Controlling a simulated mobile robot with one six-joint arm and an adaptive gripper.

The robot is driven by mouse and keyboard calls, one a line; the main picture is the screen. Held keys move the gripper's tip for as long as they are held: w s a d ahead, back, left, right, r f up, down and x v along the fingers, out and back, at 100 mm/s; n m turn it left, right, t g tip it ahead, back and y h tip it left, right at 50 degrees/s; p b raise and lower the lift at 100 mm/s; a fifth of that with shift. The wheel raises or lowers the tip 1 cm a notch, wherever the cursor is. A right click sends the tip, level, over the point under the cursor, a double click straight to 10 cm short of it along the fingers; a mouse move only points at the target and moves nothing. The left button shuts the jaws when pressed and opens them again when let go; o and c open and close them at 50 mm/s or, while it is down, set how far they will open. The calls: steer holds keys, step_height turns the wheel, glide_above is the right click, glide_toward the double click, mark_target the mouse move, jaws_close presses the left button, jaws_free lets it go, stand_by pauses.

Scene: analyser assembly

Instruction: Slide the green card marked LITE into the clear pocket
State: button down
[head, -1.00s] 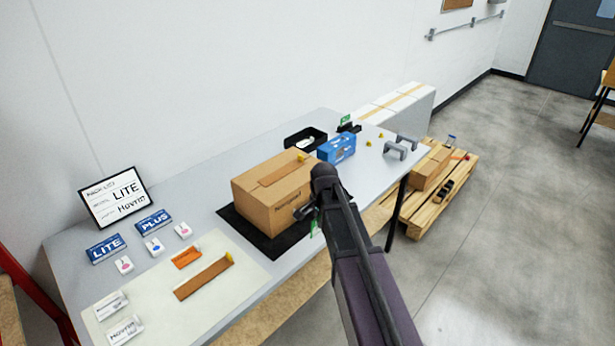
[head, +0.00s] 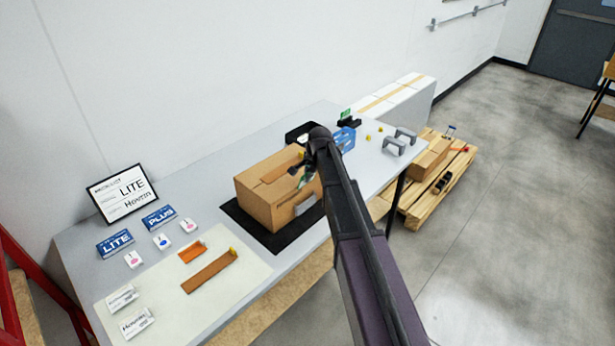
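The cardboard box (head: 268,205) stands on a black mat on the table. My gripper (head: 299,173) is just above the box's right top edge, above the pocket. A small green and white card (head: 304,182) hangs at the fingertips and appears held between them. Its marking is too small to read. The card is apart from the pocket in the picture, and its lower edge is close above it. My arm hides part of the table behind.
A black tray (head: 301,131), a blue carton (head: 345,138) and a black holder with another green card (head: 347,113) stand behind the box. Grey brackets (head: 400,140) are at the far end. A framed LITE sign (head: 122,194) stands at left.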

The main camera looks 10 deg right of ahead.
steer(key=shift+f, duration=0.15)
step_height(320, 180, down, 6)
steer(key=b, duration=0.6)
steer(key=shift+f, duration=0.1)
stand_by(0.4)
steer(key=shift+f+b, duration=1.15)
steer(key=shift+b, duration=0.2)
stand_by(2.1)
steer(key=c, duration=0.7)
jaws_free()
steer(key=shift+w, duration=0.1)
steer(key=shift+r, duration=0.15)
steer(key=shift+p+v, duration=3.35)
steer(key=shift+v, duration=0.05)
